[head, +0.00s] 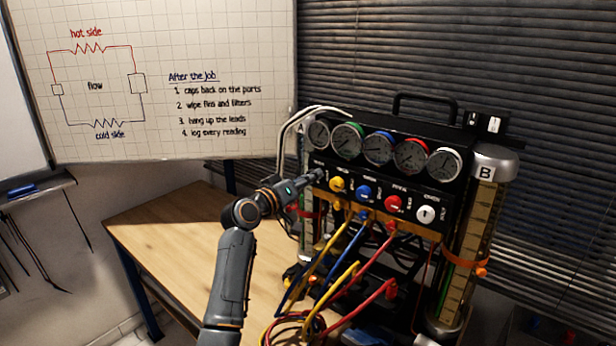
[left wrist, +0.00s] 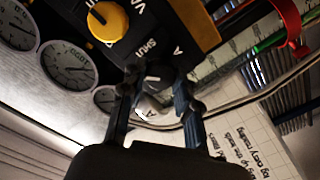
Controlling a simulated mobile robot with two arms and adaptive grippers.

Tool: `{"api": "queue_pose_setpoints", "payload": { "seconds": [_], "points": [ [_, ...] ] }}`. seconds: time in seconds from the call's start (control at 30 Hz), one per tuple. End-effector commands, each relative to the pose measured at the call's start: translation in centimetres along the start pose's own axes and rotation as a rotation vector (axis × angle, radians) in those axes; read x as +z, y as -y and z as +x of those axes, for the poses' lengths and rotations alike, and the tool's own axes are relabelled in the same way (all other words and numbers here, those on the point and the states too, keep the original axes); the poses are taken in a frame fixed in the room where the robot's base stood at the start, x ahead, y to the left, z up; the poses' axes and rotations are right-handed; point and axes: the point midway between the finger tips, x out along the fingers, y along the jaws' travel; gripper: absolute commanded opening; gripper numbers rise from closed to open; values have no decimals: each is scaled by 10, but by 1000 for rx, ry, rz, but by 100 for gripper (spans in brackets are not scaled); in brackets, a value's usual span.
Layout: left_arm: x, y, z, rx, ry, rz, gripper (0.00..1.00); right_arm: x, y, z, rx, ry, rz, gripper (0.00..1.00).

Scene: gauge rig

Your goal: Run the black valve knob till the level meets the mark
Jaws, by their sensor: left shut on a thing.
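The black valve knob (left wrist: 152,75) is at the left end of the panel's row of knobs, mostly hidden by my fingers. My left gripper (head: 317,176) reaches it from the left in the head view and is shut on it. In the left wrist view both fingers of the left gripper (left wrist: 156,88) close around the knob. Sight tube B (head: 484,205) stands upright at the right of the rig with an orange clamp (head: 466,263). Tube A (head: 304,150) at the left is partly hidden by my arm. My right gripper is not in view.
The gauge panel (head: 384,186) also carries yellow (head: 338,184), blue (head: 363,192), red (head: 392,202) and white (head: 426,214) knobs. Coloured hoses (head: 335,262) hang in front of it. The wooden bench (head: 165,235) is clear at left. A whiteboard (head: 160,75) hangs behind.

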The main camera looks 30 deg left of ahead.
Motion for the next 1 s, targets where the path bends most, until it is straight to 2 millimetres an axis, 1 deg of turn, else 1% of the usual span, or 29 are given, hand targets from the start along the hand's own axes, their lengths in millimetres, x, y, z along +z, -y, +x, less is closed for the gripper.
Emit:
{"api": "queue_pose_setpoints", "payload": {
  "seconds": [0.2,0.63,0.67,0.7,0.73,0.77,1.0],
  "points": [
    [-1,0,0,0,-1,-49,0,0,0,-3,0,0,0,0],
    [-1,0,0,0,-2,-57,0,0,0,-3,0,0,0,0],
    [-1,0,0,0,-2,-56,35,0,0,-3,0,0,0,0],
    [-1,0,0,0,-2,-56,44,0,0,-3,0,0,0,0],
    [-1,0,0,0,-2,-56,50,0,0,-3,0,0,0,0],
    [-1,0,0,0,-2,-56,54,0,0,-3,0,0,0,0],
    [0,0,0,0,-1,-56,54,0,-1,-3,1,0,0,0]
  ]
}}
